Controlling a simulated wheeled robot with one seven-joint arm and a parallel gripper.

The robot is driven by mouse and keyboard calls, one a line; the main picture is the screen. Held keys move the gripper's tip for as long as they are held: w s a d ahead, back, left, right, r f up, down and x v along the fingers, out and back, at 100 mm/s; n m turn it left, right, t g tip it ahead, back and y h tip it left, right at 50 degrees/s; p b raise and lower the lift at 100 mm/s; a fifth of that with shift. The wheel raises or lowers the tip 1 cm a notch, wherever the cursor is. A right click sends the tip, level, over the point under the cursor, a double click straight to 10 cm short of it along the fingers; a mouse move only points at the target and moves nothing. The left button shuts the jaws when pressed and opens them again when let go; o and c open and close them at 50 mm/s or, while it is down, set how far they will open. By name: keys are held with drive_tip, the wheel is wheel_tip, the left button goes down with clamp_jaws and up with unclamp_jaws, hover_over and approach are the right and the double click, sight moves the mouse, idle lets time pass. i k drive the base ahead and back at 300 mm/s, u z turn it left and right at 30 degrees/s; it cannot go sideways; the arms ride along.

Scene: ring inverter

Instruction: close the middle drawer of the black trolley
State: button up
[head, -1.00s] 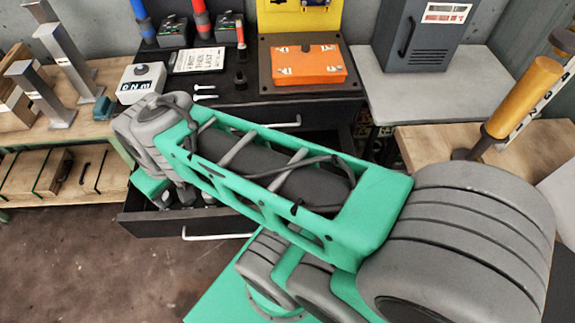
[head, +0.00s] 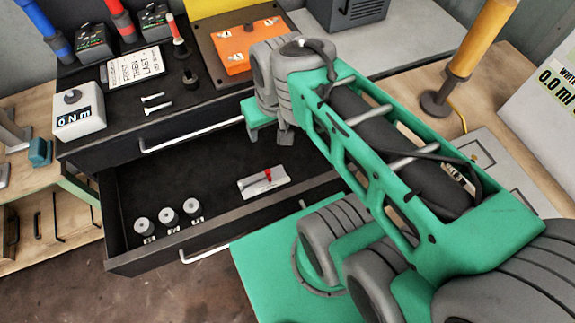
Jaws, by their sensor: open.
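The black trolley (head: 75,148) stands ahead of me, with a closed upper drawer (head: 120,152) under its top. Below that, the middle drawer (head: 230,229) is pulled out. Its long light handle (head: 206,253) is on the front face. Inside lie three small grey cylinders (head: 168,215) at the front left and a white plate with a red lever (head: 264,182). My gripper (head: 270,128) is partly seen at the far end of my green and grey arm, above the rear right of the open drawer. It appears empty; its fingertips are not clear. My arm hides the drawer's right end.
On the trolley top are a white box (head: 79,112), two bolts (head: 155,103), a sign (head: 136,66) and an orange box (head: 245,46). Wooden benches flank the trolley; an amber cylinder (head: 480,40) stands right. The floor (head: 110,300) before the drawer's left part is clear.

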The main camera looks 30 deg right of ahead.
sight(161, 207)
drive_tip(key=z, duration=0.8)
drive_tip(key=k, duration=0.35)
drive_tip(key=u, duration=0.9)
drive_tip(key=k, duration=0.6)
drive_tip(key=u, duration=2.05)
